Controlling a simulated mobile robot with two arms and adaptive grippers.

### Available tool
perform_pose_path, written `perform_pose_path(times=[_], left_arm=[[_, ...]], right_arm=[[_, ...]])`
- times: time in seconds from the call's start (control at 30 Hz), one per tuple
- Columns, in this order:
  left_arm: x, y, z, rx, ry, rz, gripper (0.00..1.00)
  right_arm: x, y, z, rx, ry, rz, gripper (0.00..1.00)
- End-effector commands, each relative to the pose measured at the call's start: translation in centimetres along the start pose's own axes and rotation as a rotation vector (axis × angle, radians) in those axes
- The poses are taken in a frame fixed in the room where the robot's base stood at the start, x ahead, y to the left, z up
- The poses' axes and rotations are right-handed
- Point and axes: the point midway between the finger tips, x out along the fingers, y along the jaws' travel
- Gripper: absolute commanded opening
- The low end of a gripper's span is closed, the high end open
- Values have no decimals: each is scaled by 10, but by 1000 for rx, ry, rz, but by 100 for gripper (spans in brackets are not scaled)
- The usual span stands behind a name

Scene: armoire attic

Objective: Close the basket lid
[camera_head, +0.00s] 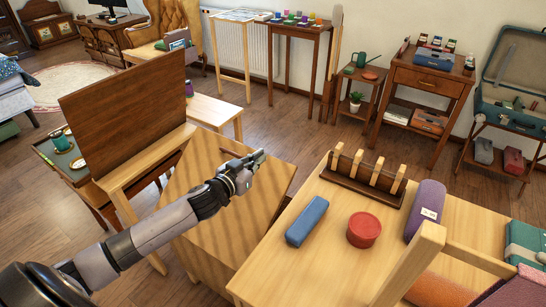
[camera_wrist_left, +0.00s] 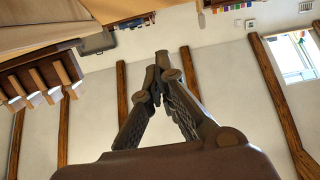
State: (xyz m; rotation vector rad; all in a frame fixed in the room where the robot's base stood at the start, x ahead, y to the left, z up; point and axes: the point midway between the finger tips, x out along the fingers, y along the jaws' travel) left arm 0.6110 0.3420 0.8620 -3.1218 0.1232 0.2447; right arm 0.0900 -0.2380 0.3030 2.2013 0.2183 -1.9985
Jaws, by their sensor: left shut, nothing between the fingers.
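I cannot surely make out a basket or its lid. A box-like piece with a striped light-wood top (camera_head: 212,165) stands below my left forearm. A dark brown wooden panel (camera_head: 130,100) stands raised behind it to the left, on a light wood frame. My left gripper (camera_head: 261,156) is shut and empty above the right part of the striped top, pointing right. In the left wrist view the fingers (camera_wrist_left: 162,62) meet at their tips, with wall and beams behind them. My arm hides part of the striped top. My right gripper is not in view.
A light wood table (camera_head: 275,275) at the front right holds a blue case (camera_head: 307,221), a red round tin (camera_head: 364,230), a purple roll (camera_head: 425,210) and a dark rack (camera_head: 362,182). A low light bench (camera_head: 214,108) stands behind the striped top. Floor shows beyond it.

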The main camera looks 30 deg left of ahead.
Motion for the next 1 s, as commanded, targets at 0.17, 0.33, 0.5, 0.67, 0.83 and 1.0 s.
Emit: perform_pose_path(times=[0.17,0.33,0.5,0.67,0.83,1.0], left_arm=[[32,-1,-1,-2,2,-2,0],[56,0,12,-3,-2,-1,0],[68,0,24,-2,0,-2,0],[73,0,29,-2,-1,0,0],[73,0,29,-2,-1,0,0],[73,0,29,-2,-2,0,0]], right_arm=[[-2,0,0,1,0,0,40],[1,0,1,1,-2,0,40],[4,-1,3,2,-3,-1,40],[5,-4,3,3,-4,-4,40],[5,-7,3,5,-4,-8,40],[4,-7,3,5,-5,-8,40]])
